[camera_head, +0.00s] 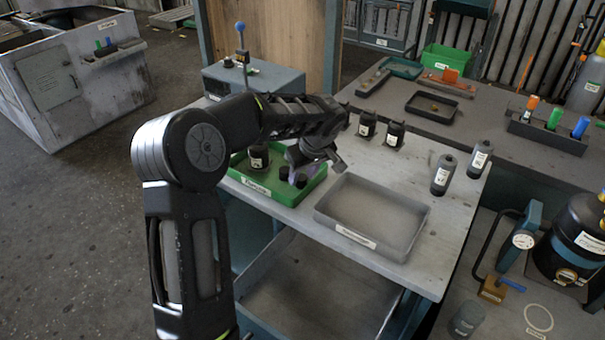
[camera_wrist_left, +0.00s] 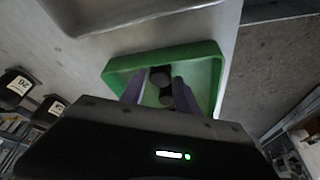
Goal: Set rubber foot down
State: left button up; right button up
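Two small black rubber feet (camera_head: 284,173) (camera_head: 301,180) stand in the green tray (camera_head: 318,184) on the grey table. They also show in the left wrist view (camera_wrist_left: 160,76) (camera_wrist_left: 167,98), inside the green tray (camera_wrist_left: 205,47). My left gripper (camera_head: 300,172) points down over the tray, its fingertips low around the feet. In the left wrist view, my left gripper (camera_wrist_left: 160,85) has its purple-grey fingers apart, with a gap visible beside the feet. Contact with a foot is hard to tell. My right gripper is not in view.
A larger black labelled part (camera_head: 259,157) stands in the green tray. An empty grey tray (camera_head: 425,212) lies to the right. Two black labelled parts (camera_head: 367,124) (camera_head: 394,135) stand behind it, and two grey cylinders (camera_head: 443,175) (camera_head: 479,160) stand at the table's right.

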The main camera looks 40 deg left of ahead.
pick_arm(q)
jog(key=p+v, duration=0.3)
jog(key=v, duration=0.8)
jog(key=shift+d+r, duration=0.2)
jog(key=shift+r, duration=0.1)
